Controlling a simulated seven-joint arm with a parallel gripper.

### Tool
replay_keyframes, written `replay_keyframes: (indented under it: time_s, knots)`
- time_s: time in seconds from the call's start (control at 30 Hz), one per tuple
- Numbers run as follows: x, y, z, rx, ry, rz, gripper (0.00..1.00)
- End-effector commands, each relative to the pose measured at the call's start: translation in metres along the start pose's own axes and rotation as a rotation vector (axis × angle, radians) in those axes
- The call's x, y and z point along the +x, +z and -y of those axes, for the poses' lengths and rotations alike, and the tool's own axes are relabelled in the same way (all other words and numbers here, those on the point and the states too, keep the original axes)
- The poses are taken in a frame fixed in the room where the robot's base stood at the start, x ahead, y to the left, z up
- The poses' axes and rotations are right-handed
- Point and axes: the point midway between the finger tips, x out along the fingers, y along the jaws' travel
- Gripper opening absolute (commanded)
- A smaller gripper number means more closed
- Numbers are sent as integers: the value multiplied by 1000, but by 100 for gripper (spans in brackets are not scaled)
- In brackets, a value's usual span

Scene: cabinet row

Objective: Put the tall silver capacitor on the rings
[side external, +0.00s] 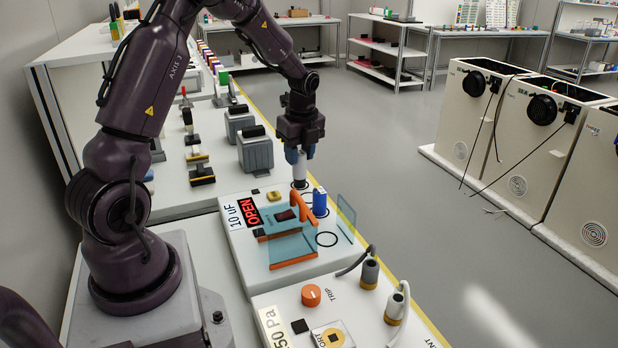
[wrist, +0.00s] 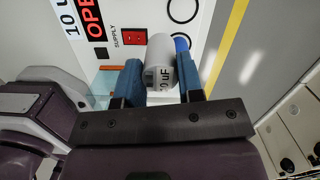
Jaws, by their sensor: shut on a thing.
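The tall silver capacitor (side external: 300,172) is a pale grey cylinder, upright in the side view. My gripper (side external: 300,155) is shut on its upper part from above. In the wrist view the capacitor (wrist: 162,65) lies between my blue fingers, with "uF" lettering visible. A second black ring (side external: 326,239) lies bare nearer the camera.
An orange lever (side external: 303,206) and a teal clear guard (side external: 290,241) stand left of the rings. A clear upright plate (side external: 346,218) stands to the right. The red OPEN display (side external: 249,211) is on the panel. Grey boxes (side external: 255,150) stand behind to the left.

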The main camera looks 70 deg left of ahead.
Motion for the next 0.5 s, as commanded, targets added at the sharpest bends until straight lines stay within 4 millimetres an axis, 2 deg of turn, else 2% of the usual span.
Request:
replay_keyframes:
  time_s: [0.03, 0.2, 0.5]
  knots:
    - [14, 1, 6, 1, 8, -3, 11]
    - [39, 7, 26, 0, 5, -2, 11]
    - [60, 9, 38, 0, 6, -3, 11]
